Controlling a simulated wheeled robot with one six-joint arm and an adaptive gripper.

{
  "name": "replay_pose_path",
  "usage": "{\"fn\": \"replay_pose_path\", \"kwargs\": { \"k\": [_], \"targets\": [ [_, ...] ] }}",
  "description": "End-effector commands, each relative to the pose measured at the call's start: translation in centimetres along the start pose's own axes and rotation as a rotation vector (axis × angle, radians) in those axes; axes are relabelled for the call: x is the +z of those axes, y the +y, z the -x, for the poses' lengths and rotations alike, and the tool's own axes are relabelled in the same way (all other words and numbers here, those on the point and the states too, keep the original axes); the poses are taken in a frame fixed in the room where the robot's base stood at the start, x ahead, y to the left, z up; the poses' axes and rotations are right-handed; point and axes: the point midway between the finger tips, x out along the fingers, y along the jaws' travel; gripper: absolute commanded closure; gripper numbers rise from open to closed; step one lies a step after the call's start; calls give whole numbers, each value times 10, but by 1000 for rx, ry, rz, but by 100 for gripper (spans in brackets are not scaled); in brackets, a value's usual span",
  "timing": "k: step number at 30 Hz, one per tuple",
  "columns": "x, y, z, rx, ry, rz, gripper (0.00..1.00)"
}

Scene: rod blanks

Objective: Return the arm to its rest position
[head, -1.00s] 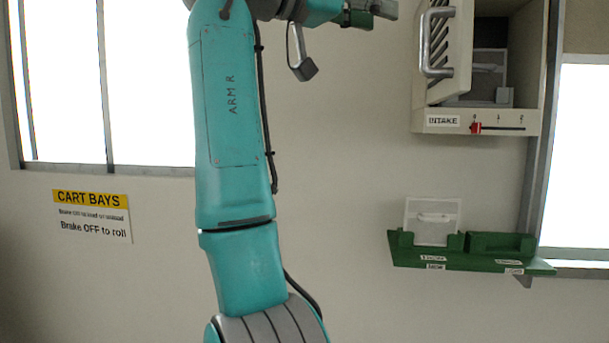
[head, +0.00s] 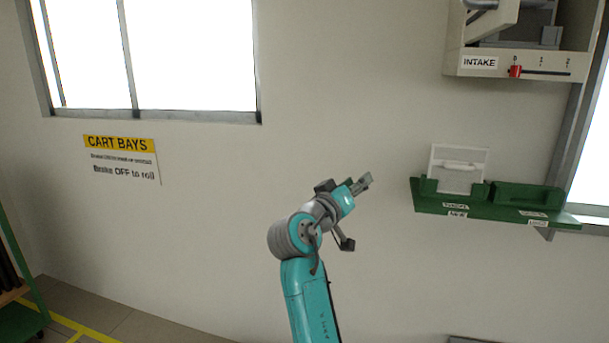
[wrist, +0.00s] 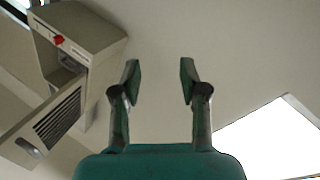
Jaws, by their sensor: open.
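My teal arm rises from the bottom middle of the head view and bends up and to the right. My gripper (head: 365,184) is at its end, in front of the bare wall and to the left of the green shelf. In the wrist view my gripper (wrist: 158,82) has its two fingers spread apart, with nothing between them. Only wall shows beyond the fingers there.
A green wall shelf (head: 478,205) holds a white framed panel (head: 459,168). Above is the intake cabinet (head: 452,60), its door open; it also shows in the wrist view (wrist: 92,35). A cart bays sign (head: 122,158) hangs left. A green rack (head: 22,262) stands far left.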

Motion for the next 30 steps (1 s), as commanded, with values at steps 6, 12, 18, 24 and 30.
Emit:
{"fn": "replay_pose_path", "kwargs": {
  "k": [6, 12, 18, 24, 30],
  "targets": [
    [104, -40, 19, -130, 22, 61, 57],
    [194, -61, 49, -247, 34, 91, 57],
    [276, -68, 88, -360, 37, 101, 57],
    [351, -62, 136, -465, 32, 91, 57],
    [414, -44, 190, -559, 18, 64, 57]
  ]
}}
